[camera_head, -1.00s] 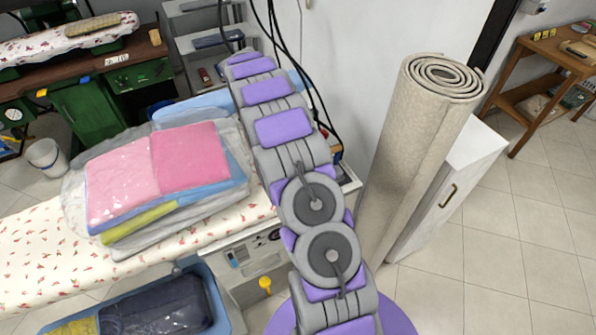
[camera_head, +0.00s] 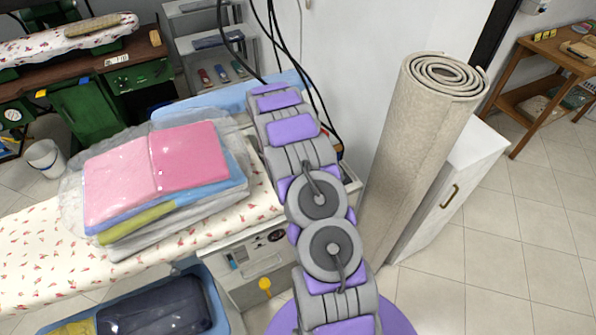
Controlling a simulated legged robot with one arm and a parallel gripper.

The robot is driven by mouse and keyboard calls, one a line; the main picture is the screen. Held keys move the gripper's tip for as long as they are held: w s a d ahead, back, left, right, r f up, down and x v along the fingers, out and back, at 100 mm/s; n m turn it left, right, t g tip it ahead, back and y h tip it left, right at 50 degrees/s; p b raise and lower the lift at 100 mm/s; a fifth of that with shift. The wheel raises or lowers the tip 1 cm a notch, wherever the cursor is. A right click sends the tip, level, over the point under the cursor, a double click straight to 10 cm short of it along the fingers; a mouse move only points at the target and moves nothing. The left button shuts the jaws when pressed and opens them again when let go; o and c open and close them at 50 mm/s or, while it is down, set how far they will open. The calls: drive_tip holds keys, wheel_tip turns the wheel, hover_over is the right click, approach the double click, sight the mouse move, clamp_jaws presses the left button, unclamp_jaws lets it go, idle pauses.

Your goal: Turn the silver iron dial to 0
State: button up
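I cannot make out the silver iron or its dial; my arm covers the right end of the ironing table (camera_head: 40,250). A front panel (camera_head: 240,272) below that end carries a small dark round knob (camera_head: 277,236) and other small controls, too small to read. My purple and grey arm reaches up the middle of the picture over this end of the table. Its far end is near the blue board at the back. My gripper does not show, so its opening and contact are hidden.
Bagged folded pink laundry (camera_head: 155,170) lies on the table, left of my arm. A blue basket (camera_head: 215,305) stands below in front. A rolled carpet (camera_head: 415,150) and a white cabinet (camera_head: 455,185) stand to the right. Black cables (camera_head: 275,40) hang behind my arm.

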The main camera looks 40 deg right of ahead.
drive_tip(key=c, duration=1)
drive_tip(key=shift+c, duration=0.3)
drive_tip(key=shift+n+b, duration=0.35)
drive_tip(key=shift+n, duration=0.05)
drive_tip(key=shift+s+f+n+t+b, duration=0.1)
drive_tip(key=shift+n+t+b, duration=0.2)
drive_tip(key=shift+n+b, duration=0.2)
drive_tip(key=n+t+b, duration=0.1)
drive_tip(key=n, duration=0.1)
drive_tip(key=n+h+b, duration=0.1)
drive_tip(key=n+b, duration=0.1)
drive_tip(key=n, duration=0.1)
drive_tip(key=shift+s+a+t+h, duration=0.1)
drive_tip(key=shift+t+h, duration=0.2)
drive_tip(key=shift+t, duration=0.1)
drive_tip(key=n, duration=0.2)
drive_tip(key=n+t, duration=0.1)
drive_tip(key=shift+r+n+b, duration=0.2)
drive_tip(key=shift+n+b, duration=0.1)
drive_tip(key=shift+n, duration=0.1)
drive_tip(key=shift+n+t, duration=0.8)
drive_tip(key=shift+n, duration=0.9)
